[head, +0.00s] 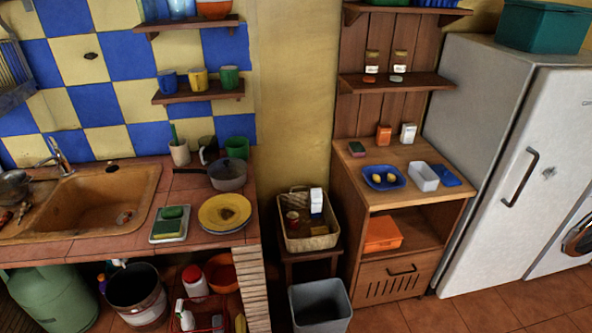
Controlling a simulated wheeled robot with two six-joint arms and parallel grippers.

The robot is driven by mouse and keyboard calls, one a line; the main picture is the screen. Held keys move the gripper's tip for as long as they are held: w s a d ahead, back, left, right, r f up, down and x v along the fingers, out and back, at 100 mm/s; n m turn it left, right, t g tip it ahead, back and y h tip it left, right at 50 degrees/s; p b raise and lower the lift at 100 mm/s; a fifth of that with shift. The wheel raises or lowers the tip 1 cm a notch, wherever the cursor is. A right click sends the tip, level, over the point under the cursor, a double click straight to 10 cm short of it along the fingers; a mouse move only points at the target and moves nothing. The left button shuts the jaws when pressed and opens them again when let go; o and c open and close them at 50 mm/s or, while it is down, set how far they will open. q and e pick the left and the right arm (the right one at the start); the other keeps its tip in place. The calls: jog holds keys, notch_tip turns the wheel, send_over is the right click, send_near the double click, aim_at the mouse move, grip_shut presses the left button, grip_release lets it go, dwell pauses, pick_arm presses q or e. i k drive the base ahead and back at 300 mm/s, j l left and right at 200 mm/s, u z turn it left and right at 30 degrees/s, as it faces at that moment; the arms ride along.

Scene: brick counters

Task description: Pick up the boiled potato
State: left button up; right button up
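Two small pale-yellow rounded items lie in a blue dish (369,184) on top of the wooden cabinet (355,167); they look like potatoes. One potato-like item (376,178) is on the left and the other (391,177) is on the right. They are too small here to tell whether they are boiled. Neither of my grippers shows in the head view.
A white container (423,177) and a blue flat item (447,175) are right of the dish. Small boxes (384,134) stand behind it. A fridge (500,150) is at the right. A wicker basket (308,243) and grey bin (320,305) are at the left.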

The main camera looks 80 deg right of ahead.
aim_at(391, 178)
jog(key=z, duration=3.6)
jog(key=i+l+z, duration=0.3)
jog(key=i+l, duration=0.15)
jog(key=i+l+z, duration=0.25)
jog(key=i, duration=0.4)
jog(key=l, duration=0.1)
